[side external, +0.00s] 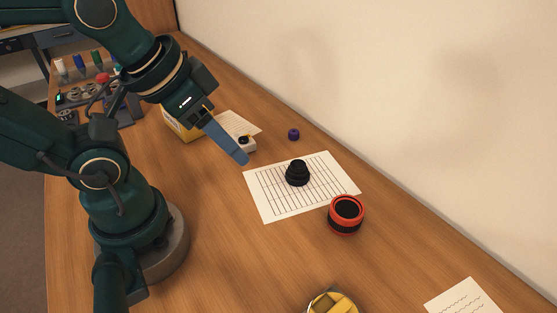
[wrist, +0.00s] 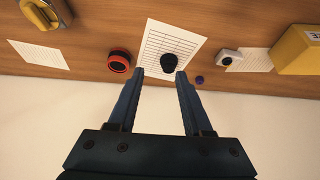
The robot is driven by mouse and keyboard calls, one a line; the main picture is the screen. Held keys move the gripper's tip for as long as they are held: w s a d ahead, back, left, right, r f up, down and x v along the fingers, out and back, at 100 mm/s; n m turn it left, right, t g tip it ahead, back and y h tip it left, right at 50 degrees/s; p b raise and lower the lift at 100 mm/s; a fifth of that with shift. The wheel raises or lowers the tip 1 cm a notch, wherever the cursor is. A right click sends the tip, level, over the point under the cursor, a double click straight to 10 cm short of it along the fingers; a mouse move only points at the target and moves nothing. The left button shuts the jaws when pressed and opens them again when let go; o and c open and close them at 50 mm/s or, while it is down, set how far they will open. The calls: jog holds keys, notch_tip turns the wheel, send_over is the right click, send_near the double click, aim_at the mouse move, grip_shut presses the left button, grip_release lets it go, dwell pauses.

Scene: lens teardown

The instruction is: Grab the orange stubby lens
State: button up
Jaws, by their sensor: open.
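The orange stubby lens (side external: 346,214) is a short, wide cylinder with a red-orange body and a dark top. It stands on the wooden table just off the near right corner of a lined sheet. In the wrist view the orange stubby lens (wrist: 119,61) is left of my fingers. My gripper (side external: 245,160) is in the air, left of the lens and apart from it. In the wrist view my gripper (wrist: 160,73) has its two fingers spread with nothing held between them. The side view shows the fingers nearly overlapping.
A black stepped piece (side external: 297,173) stands on the lined sheet (side external: 270,200). A small purple cylinder (side external: 293,134), a white box (side external: 246,144) and a yellow box (side external: 182,124) are farther back. A yellow round item (side external: 333,303) is in front. The wall (side external: 450,130) borders the table's right.

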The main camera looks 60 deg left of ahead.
jog(key=o, duration=0.7)
jog(key=shift+o, duration=0.2)
jog(key=w+r+m+t, duration=0.2)
jog(key=w+m+t, duration=0.15)
jog(key=w, duration=0.45)
jog(key=w+r+m+t, duration=0.3)
jog(key=w+t, duration=0.1)
jog(key=w, duration=0.4)
jog(key=m+g+h, duration=0.3)
jog(key=m+h, duration=0.2)
jog(key=h, duration=0.5)
send_over(339, 206)
jog(key=a, duration=0.2)
notch_tip(339, 206, down, 13)
jog(key=shift+n+g, duration=0.55)
jog(key=shift+n, duration=0.3)
jog(key=f, duration=0.1)
jog(key=s+f, duration=0.1)
jog(key=f, duration=0.1)
jog(key=s+f, duration=0.1)
jog(key=shift+a+f, duration=0.15)
jog(key=shift+f, duration=0.2)
jog(key=shift+x, duration=2.5)
